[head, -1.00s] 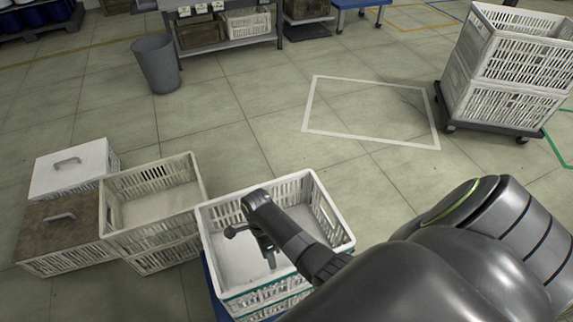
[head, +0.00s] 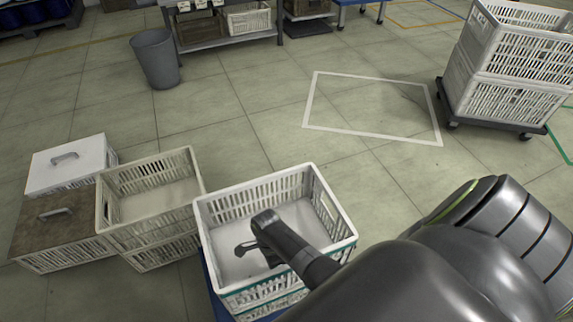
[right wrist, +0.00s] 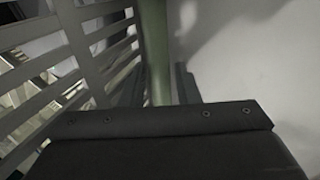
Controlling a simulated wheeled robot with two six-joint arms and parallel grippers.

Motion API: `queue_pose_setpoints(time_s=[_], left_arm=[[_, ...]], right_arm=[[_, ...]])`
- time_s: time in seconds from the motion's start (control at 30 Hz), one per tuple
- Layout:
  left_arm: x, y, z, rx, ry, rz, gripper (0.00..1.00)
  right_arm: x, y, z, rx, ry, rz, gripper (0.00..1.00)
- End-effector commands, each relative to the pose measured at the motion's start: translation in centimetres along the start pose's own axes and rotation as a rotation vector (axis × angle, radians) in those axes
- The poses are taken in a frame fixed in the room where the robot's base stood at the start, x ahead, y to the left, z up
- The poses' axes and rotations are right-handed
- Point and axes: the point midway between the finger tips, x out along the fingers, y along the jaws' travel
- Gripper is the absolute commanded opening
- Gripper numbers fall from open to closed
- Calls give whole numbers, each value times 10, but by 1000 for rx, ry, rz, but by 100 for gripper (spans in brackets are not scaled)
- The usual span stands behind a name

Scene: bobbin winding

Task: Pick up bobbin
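My right gripper (head: 257,254) reaches down into the white crate (head: 338,243) in front of me. Its fingers look spread apart in the head view. In the right wrist view, a slim grey-green upright shape (right wrist: 154,50) stands beyond the dark gripper body, just left of a dark finger (right wrist: 187,84). It may be the bobbin, but I cannot tell for sure, nor whether the gripper touches it. No bobbin can be made out in the head view, where my arm and gripper cover part of the crate floor. My left gripper is not in view.
The slatted crate wall (right wrist: 85,45) is close on the left in the right wrist view. An empty-looking beige crate (head: 150,240) and lidded boxes (head: 70,165) stand to the left. A bin (head: 157,60) and stacked crates on a dolly (head: 515,100) stand farther back.

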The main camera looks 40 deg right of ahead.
Motion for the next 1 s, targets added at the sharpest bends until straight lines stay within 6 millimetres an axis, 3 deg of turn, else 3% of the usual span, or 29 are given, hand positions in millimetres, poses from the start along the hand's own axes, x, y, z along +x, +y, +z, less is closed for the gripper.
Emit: queue_pose_setpoints(time_s=[0.3, 0.53, 1.0], left_arm=[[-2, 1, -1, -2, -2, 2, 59], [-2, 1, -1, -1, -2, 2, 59], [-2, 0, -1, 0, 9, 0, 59]], right_arm=[[2, 0, 0, 0, 0, 0, 29], [2, 0, 0, 0, 0, 0, 0], [-3, 2, 0, 0, 0, 1, 0]])
